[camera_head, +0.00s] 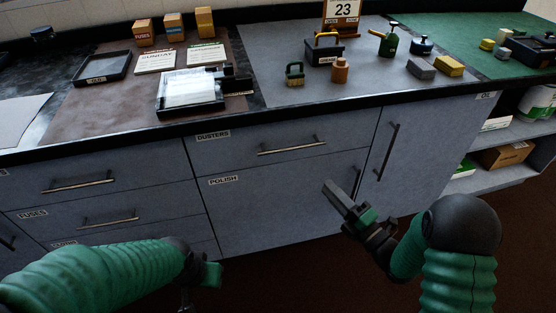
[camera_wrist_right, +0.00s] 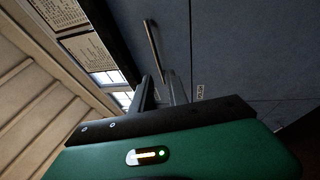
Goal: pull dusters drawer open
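The dusters drawer (camera_head: 240,155) is the shallow grey-blue front under the countertop, labelled DUSTERS at its upper left. Its front looks flush with the cabinet. Its bar handle (camera_head: 292,147) is bare. My right gripper (camera_head: 335,192) is below and right of that handle, in front of the POLISH front, and touches no handle. In the right wrist view its two fingers (camera_wrist_right: 162,88) stand apart with nothing between them; a bar handle (camera_wrist_right: 153,45) shows beyond them. My left gripper (camera_head: 188,297) is low, mostly hidden behind its forearm; its fingers are unclear.
The POLISH front (camera_head: 265,205) lies below. A door with an upright handle (camera_head: 388,150) is at the right, then open shelves (camera_head: 500,180). Drawers with handles (camera_head: 78,182) are at the left. The countertop holds a paper tray (camera_head: 190,92), boxes, brushes and tools.

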